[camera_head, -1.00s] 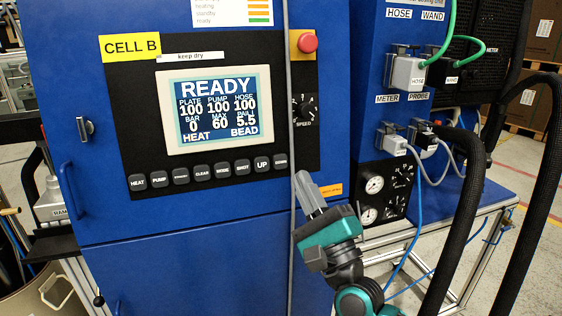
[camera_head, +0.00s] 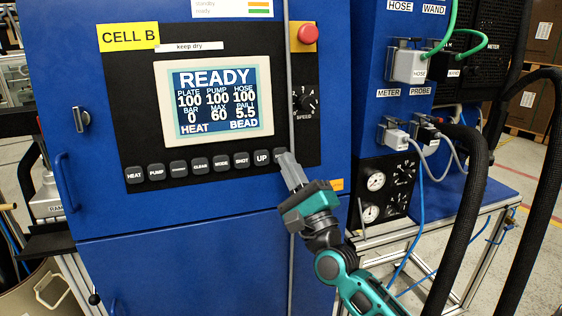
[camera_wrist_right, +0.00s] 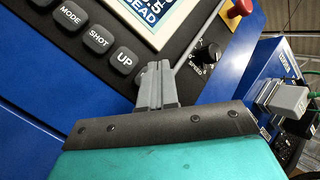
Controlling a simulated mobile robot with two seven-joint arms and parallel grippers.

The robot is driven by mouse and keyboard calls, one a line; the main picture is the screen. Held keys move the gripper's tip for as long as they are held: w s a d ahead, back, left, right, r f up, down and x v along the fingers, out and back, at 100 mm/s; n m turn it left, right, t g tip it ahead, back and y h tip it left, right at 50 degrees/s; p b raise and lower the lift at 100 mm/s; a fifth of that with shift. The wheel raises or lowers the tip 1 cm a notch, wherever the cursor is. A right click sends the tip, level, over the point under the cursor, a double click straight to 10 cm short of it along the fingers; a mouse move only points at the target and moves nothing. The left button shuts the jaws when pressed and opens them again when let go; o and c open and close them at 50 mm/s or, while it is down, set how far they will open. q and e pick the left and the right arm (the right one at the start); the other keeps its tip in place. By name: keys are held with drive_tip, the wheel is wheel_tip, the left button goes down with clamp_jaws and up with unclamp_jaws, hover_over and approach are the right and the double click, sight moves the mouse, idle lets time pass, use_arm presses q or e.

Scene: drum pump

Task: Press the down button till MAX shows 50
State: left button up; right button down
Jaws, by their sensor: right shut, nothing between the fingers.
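The display (camera_head: 219,99) on the blue cabinet reads READY, with MAX 60, PLATE 100, PUMP 100, HOSE 100, BAR 0 and PAIL 5.5. Below it runs a row of dark buttons, with UP (camera_head: 262,158) near the right end. The down button at the end of the row is almost wholly hidden behind my right gripper (camera_head: 283,157). My right gripper is shut and empty, its tips at the down button; I cannot tell whether they touch it. In the right wrist view the gripper (camera_wrist_right: 157,75) lies just right of the UP button (camera_wrist_right: 124,60). My left gripper is not in view.
A red stop button (camera_head: 308,34) and a speed knob (camera_head: 304,101) sit right of the display. A thin grey vertical strip (camera_head: 290,90) runs beside the panel. Gauges (camera_head: 375,180), plugs and thick black hoses (camera_head: 467,190) are further right.

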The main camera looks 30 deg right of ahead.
drive_tip(key=shift+w+d+f, duration=0.1)
drive_tip(key=shift+w+d, duration=0.05)
drive_tip(key=shift+w, duration=0.35)
drive_tip(key=shift+h, duration=0.3)
idle(0.7)
drive_tip(key=shift+w, duration=0.1)
idle(0.6)
drive_tip(key=shift+w+b, duration=0.3)
drive_tip(key=shift+w+d+f+b, duration=0.2)
drive_tip(key=shift+w+b, duration=0.1)
drive_tip(key=shift+w, duration=0.1)
idle(0.7)
idle(0.3)
drive_tip(key=shift+s+a+r+p, duration=0.2)
drive_tip(key=shift+s+p, duration=0.25)
drive_tip(key=shift+s, duration=0.35)
